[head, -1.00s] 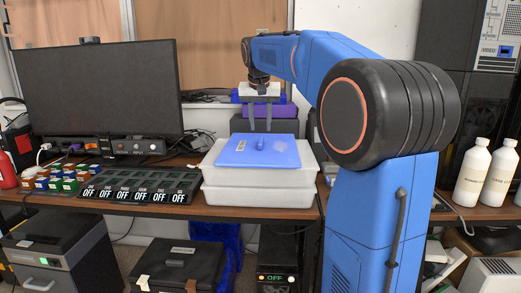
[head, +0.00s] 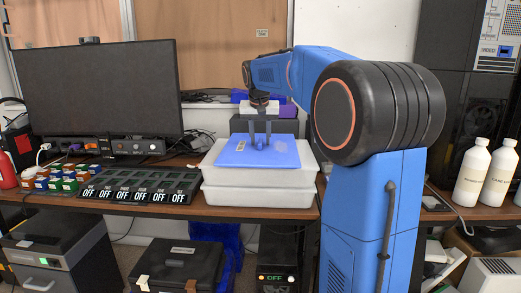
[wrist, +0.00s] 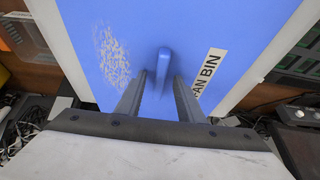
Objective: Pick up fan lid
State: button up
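The fan lid (head: 233,153) is a flat blue plate with a small raised blue handle (wrist: 164,66). It lies on top of a white bin (head: 258,178), and a label reading "FAN BIN" shows on it in the wrist view (wrist: 207,73). My gripper (head: 260,142) points down over the lid's middle, its fingers low at the handle. In the wrist view my gripper (wrist: 161,78) has its two fingers apart, one on each side of the handle, with gaps visible. I cannot tell whether the tips touch the lid.
A black tray of "OFF" switches (head: 140,188) sits left of the bin on the wooden table. A monitor (head: 97,90) and small coloured blocks (head: 70,177) stand further left. White bottles (head: 472,172) stand at the right. A dark box is behind the bin.

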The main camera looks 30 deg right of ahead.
jog(key=shift+c, duration=0.6)
grip_shut()
